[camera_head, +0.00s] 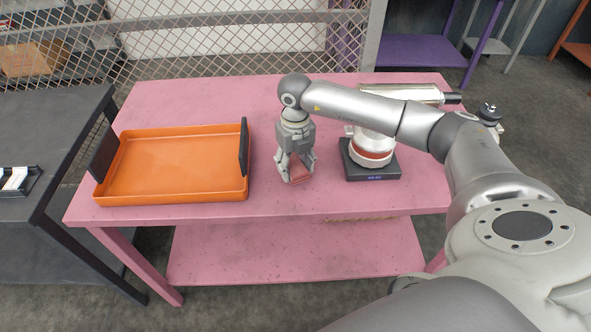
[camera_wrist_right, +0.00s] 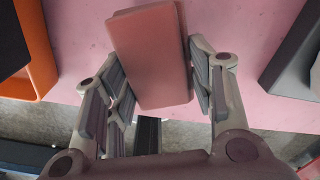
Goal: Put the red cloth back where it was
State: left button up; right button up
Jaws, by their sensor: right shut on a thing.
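The red cloth (camera_head: 301,170) is a folded, block-like reddish-pink piece between the fingers of my right gripper (camera_head: 296,177). It shows large in the right wrist view (camera_wrist_right: 150,55), slightly tilted, with the fingers of the gripper (camera_wrist_right: 158,85) on both sides of it. My right gripper points down over the middle of the pink table (camera_head: 262,205), between the orange tray and the black scale. I cannot tell whether the cloth touches the table top. My left gripper is not in view.
An orange tray (camera_head: 175,195) with black end handles lies on the left. A black scale (camera_head: 372,177) with a lit display stands on the right, bearing a silver and orange part (camera_head: 372,156). Bare table lies around my right gripper. A dark table (camera_head: 60,110) adjoins on the left.

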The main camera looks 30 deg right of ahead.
aim_at(296, 166)
notch_tip(296, 166, down, 2)
jog(key=shift+f+p, duration=0.2)
jog(key=shift+p, duration=0.4)
jog(key=shift+f, duration=0.3)
jog(key=shift+f, duration=0.2)
jog(key=o, duration=1.1)
